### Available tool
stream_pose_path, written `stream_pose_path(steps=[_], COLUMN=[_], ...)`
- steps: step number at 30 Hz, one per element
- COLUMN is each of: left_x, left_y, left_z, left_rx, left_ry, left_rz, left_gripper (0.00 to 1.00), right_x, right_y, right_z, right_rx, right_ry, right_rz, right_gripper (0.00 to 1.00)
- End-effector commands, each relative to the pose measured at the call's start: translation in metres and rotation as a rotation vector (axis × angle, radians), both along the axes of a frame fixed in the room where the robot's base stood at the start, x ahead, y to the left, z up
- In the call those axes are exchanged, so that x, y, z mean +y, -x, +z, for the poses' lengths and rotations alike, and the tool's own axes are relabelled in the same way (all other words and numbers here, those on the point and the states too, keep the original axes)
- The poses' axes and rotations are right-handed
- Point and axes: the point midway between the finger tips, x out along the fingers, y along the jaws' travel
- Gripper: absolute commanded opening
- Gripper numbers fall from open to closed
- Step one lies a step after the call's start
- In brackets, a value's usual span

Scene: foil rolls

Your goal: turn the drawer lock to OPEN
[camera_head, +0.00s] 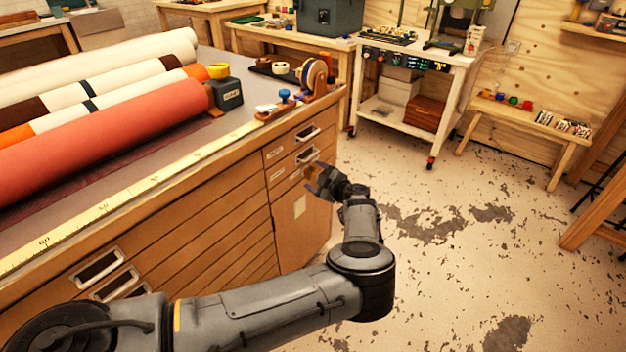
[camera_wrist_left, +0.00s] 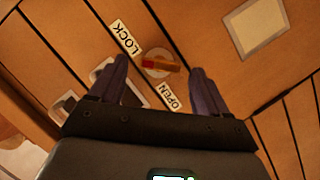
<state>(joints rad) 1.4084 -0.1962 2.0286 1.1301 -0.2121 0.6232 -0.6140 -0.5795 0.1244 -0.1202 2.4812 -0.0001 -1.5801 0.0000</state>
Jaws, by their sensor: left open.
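The drawer lock (camera_wrist_left: 160,63) is a round plate with a red-orange bar handle on the wooden cabinet front. A LOCK label (camera_wrist_left: 125,37) is at its upper left and an OPEN label (camera_wrist_left: 169,97) at its lower right in the left wrist view. The bar lies nearly level in that view; which label it points to is unclear. My left gripper (camera_head: 316,176) is at the cabinet's right end in the head view. Its fingers are open, one on each side of the lock in the wrist view; contact is not visible. The gripper hides the lock in the head view.
The cabinet (camera_head: 190,235) has drawers with metal label pulls (camera_head: 97,265). Fabric-like rolls (camera_head: 105,122), a tape dispenser (camera_head: 318,78) and a dark box (camera_head: 228,93) lie on top. A white cart (camera_head: 455,75) stands behind.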

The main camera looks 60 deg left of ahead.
Motion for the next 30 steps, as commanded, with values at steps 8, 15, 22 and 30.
stream_pose_path(steps=[8, 15, 22, 30], left_x=[0.021, 0.023, 0.023, 0.023], left_y=[0.001, 0.001, 0.001, 0.001], left_z=[-0.006, -0.006, -0.006, -0.006], left_rx=[-0.001, 0.000, 0.000, 0.000], left_ry=[0.001, 0.001, 0.000, 0.000], left_rz=[0.001, -0.001, 0.000, 0.000], left_gripper=[0.77, 0.77, 0.55, 0.21], right_x=[0.001, 0.002, 0.002, 0.000], right_y=[0.000, 0.000, 0.000, 0.000], right_z=[-0.011, -0.011, -0.011, -0.012], right_rx=[0.001, 0.001, 0.001, 0.002], right_ry=[-0.007, -0.008, -0.008, -0.001], right_rz=[-0.004, -0.006, -0.006, -0.002], right_gripper=[0.43, 0.43, 0.43, 0.43])
